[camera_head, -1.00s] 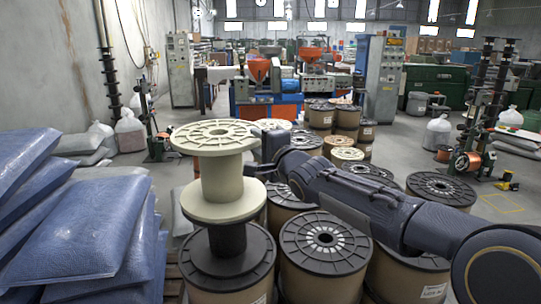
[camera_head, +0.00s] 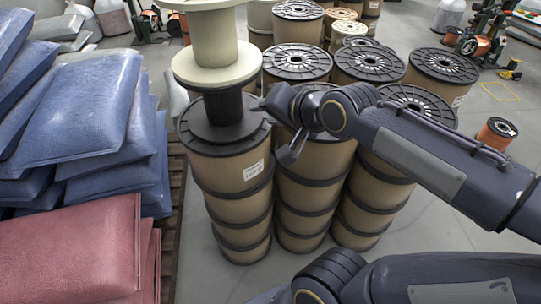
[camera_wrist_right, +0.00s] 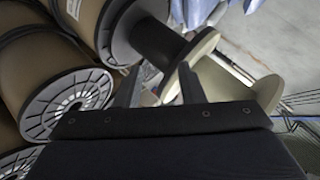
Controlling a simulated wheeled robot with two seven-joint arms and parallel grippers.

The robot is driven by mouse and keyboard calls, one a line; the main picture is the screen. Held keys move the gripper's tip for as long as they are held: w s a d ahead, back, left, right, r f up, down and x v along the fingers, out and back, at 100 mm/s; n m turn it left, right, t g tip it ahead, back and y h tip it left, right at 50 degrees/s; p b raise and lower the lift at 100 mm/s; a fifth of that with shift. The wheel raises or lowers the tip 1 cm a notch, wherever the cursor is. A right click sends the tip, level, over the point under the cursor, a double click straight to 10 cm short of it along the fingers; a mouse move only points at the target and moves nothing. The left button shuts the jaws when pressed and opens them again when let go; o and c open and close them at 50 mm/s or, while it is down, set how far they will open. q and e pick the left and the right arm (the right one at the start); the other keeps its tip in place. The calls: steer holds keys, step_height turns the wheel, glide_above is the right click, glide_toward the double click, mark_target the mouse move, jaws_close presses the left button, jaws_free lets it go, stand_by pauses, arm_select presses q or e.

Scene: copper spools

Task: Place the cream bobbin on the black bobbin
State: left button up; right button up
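The cream bobbin (camera_head: 216,45) stands upright with its lower flange on top of the narrow black bobbin (camera_head: 223,108), which sits on a stack of large spools. The cream bobbin's top is cut off by the head view's upper edge. In the right wrist view the cream bobbin (camera_wrist_right: 232,80) lies against the end of the black bobbin (camera_wrist_right: 152,40), just beyond the fingers. My right gripper (camera_head: 275,132) is right of the black bobbin and below the cream flange. Its two fingers (camera_wrist_right: 158,85) are apart with nothing between them. My left gripper is not in view.
Stacked tan spools with black flanges (camera_head: 297,63) stand close under and behind my right arm. Blue sacks (camera_head: 85,110) and red sacks (camera_head: 75,250) fill the left side. An orange copper spool (camera_head: 497,134) stands at the right. Grey floor is open at lower centre.

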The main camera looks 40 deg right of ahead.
steer(key=s+a+f+n+g+y, duration=0.3)
steer(key=s+a+f+n+g, duration=0.2)
steer(key=s+a+f+n, duration=0.4)
steer(key=s+f, duration=0.2)
steer(key=s, duration=0.1)
steer(key=shift+s+a+g, duration=0.25)
steer(key=shift+s+g, duration=0.1)
steer(key=shift+g, duration=0.05)
steer(key=shift+f, duration=0.1)
